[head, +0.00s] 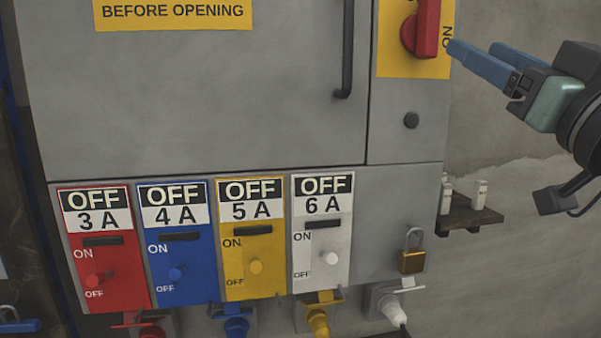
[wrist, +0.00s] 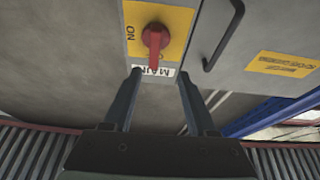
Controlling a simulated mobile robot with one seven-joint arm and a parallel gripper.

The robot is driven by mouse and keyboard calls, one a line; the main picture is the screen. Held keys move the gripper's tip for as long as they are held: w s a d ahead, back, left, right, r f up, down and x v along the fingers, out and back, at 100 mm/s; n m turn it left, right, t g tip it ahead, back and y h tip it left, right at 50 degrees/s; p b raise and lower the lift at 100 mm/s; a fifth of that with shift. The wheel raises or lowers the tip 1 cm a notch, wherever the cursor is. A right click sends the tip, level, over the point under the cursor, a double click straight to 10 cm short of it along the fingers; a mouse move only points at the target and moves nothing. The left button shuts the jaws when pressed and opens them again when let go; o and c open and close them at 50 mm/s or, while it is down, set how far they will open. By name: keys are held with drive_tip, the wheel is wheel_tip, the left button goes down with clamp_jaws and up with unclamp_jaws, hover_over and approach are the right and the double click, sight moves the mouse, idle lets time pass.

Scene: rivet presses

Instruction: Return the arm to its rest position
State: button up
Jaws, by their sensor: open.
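My gripper (head: 478,56) is at the upper right of the head view, with its blue fingers apart and nothing between them. Its fingertips are close to the red main switch handle (head: 424,28) on a yellow plate; I cannot tell whether they touch it. In the wrist view the two dark fingers (wrist: 158,82) are spread, and the red handle (wrist: 155,37) lies beyond and between their tips. The handle stands upright in the head view, next to the word ON. Part of my arm shows at the right edge.
The grey cabinet (head: 220,110) has a black door handle (head: 346,50). Below are red, blue, yellow and white breaker panels labelled OFF, with coloured plugs underneath. A brass padlock (head: 412,258) hangs at the right. A small shelf (head: 470,214) holds white items. The wall at lower right is clear.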

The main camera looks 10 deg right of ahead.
drive_tip(key=a+p, duration=0.2)
drive_tip(key=a, duration=0.7)
drive_tip(key=s+a+r+t+p, duration=0.1)
drive_tip(key=s+a+r+t, duration=0.1)
drive_tip(key=s+a, duration=0.3)
drive_tip(key=s+a+r+m+t+h+p, duration=0.1)
drive_tip(key=s+a, duration=0.4)
drive_tip(key=a, duration=0.5)
drive_tip(key=shift+s+a+r+t+h+p, duration=0.15)
drive_tip(key=shift+s+r+t+h+p, duration=0.2)
drive_tip(key=shift+r+t+p, duration=0.45)
drive_tip(key=shift+f, duration=0.1)
